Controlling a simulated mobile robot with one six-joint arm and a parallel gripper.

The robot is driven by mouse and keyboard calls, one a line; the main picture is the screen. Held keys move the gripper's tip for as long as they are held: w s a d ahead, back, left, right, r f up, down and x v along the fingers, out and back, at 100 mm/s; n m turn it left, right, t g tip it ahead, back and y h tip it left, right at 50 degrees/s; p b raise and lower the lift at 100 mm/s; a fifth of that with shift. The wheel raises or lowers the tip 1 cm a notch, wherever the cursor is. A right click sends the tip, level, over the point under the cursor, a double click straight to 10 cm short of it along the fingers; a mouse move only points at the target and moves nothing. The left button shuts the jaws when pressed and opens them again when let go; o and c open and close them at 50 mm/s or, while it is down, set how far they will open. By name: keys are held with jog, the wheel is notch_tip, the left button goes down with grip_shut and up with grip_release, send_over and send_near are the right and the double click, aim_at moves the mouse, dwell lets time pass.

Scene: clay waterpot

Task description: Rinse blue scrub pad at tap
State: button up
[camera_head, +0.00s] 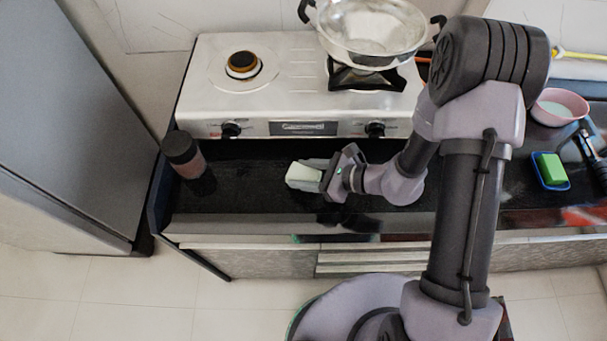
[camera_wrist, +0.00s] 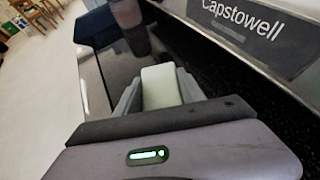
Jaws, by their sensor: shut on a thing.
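My gripper (camera_head: 318,172) is shut on a pale, whitish block (camera_head: 303,176), held over the black counter in front of the stove. In the wrist view the pale block (camera_wrist: 160,86) sits between the two grey fingers of my gripper (camera_wrist: 158,96). The block looks off-white, not blue; I cannot tell if it is the scrub pad. A green block (camera_head: 551,168) lies in a small blue tray (camera_head: 543,182) on the counter at the right.
A two-burner stove (camera_head: 291,80) with a steel pan (camera_head: 373,32) stands behind my gripper. A dark-lidded jar (camera_head: 183,155) stands to the left. A pink bowl (camera_head: 558,107) is at the right. The black counter (camera_head: 240,190) between jar and gripper is clear.

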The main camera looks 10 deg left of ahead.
jog(key=shift+r+p, duration=0.3)
jog(key=shift+r, duration=0.65)
jog(key=d+p, duration=0.1)
jog(key=d, duration=0.4)
jog(key=s+d+p, duration=0.1)
jog(key=d, duration=0.4)
jog(key=s+d+r+p, duration=0.1)
jog(key=d, duration=0.5)
jog(key=w+d+r+m+t+h+b, duration=0.2)
jog(key=w+d+r+m+t, duration=0.3)
jog(key=w+r, duration=0.5)
jog(key=shift+w+d, duration=0.15)
jog(key=shift+d, duration=1.05)
